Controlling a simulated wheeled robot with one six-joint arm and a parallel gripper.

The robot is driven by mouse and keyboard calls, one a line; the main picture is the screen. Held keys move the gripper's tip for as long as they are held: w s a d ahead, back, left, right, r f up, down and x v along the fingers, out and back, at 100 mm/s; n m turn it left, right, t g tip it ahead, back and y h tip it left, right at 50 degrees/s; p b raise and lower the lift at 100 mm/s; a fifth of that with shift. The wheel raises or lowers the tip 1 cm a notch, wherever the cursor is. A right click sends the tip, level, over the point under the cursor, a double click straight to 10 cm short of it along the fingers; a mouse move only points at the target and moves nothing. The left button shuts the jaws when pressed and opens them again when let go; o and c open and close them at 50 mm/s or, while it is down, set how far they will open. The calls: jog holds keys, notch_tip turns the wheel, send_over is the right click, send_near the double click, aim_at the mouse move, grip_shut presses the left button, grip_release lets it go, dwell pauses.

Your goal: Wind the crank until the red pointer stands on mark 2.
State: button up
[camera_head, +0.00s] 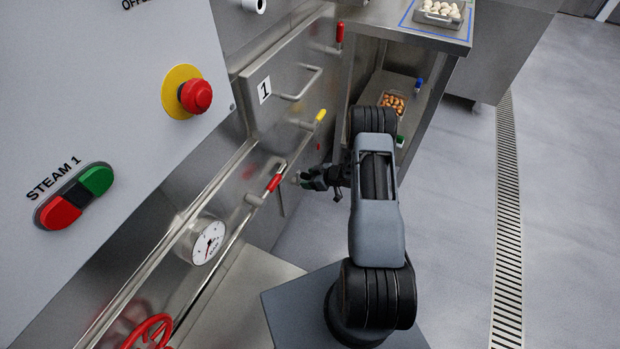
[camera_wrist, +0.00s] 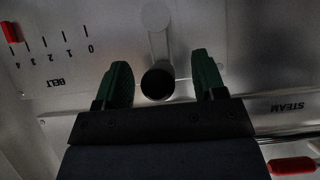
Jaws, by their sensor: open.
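In the wrist view, which is upside down, the crank's round dark knob (camera_wrist: 157,83) sits between the fingertips of my gripper (camera_wrist: 160,82). My gripper is open, with one green finger on each side of the knob and a gap to each. A pale crank arm (camera_wrist: 156,45) runs from the knob toward the top edge. The red pointer (camera_wrist: 12,32) is at the far left of the BELT scale (camera_wrist: 55,55), by the mark 4 end, away from mark 2. In the head view my gripper (camera_head: 312,180) is at the steel front; the scale is not readable there.
Red-tipped (camera_head: 274,182) and yellow-tipped (camera_head: 320,116) levers stick out from the front near my gripper. A pressure gauge (camera_head: 208,242) and a red handwheel (camera_head: 148,331) are at lower left. A shelf unit (camera_head: 418,98) stands behind my arm. The floor at right is clear.

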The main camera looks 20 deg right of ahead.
jog(key=s+d+p, duration=0.1)
jog(key=s+d, duration=0.5)
jog(key=shift+s, duration=0.3)
jog(key=shift+f, duration=0.1)
dwell(0.5)
